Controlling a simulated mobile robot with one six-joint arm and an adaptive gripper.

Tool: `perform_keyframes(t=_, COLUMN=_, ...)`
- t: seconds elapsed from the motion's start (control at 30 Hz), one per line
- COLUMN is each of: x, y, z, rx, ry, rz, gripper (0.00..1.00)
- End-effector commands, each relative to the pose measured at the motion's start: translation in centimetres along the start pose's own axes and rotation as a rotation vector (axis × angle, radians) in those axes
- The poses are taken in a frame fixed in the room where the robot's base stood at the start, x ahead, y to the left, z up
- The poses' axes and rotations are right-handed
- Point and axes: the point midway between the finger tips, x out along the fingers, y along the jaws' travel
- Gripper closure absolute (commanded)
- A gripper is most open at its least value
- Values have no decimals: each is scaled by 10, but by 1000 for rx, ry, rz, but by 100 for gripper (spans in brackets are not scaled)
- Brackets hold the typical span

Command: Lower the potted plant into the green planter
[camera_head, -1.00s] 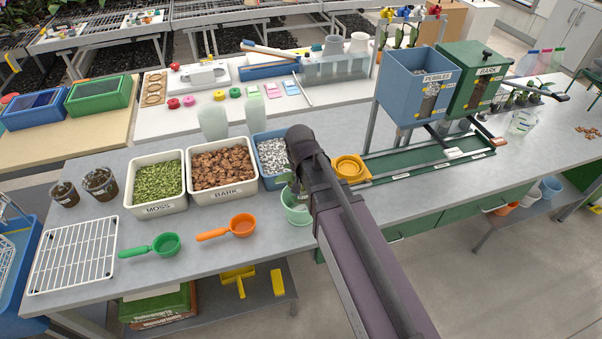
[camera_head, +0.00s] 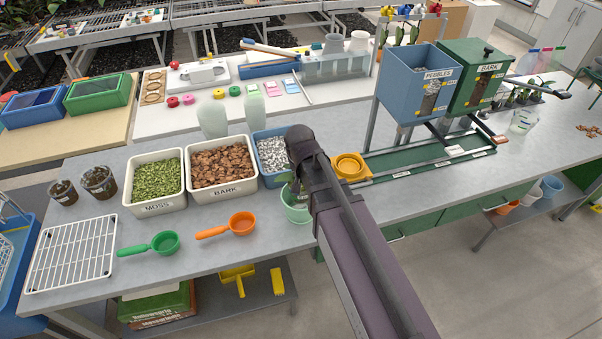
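The pale green planter (camera_head: 296,212) stands on the grey bench near its front edge, just left of my arm and in front of the tub of white pebbles. My arm reaches up from the lower right, and its dark wrist end is above and beside the planter. A small bit of green leaf (camera_head: 285,178) shows at the planter's back left, under the wrist; it seems to be part of the potted plant. The rest of the plant, its pot and my gripper's fingers are hidden behind my arm. I cannot tell whether the plant's pot is inside the planter or above it.
Tubs of moss (camera_head: 156,205), bark (camera_head: 222,190) and white pebbles (camera_head: 266,180) stand close on the left. An orange scoop (camera_head: 240,225) and a green scoop (camera_head: 163,243) lie in front.

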Motion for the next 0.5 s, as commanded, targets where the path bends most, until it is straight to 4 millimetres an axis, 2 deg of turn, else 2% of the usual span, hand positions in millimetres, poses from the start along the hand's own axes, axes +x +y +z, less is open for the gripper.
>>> perform_keyframes(t=0.5, x=8, y=0, z=2, rx=0, ry=0, rz=0, gripper=98)
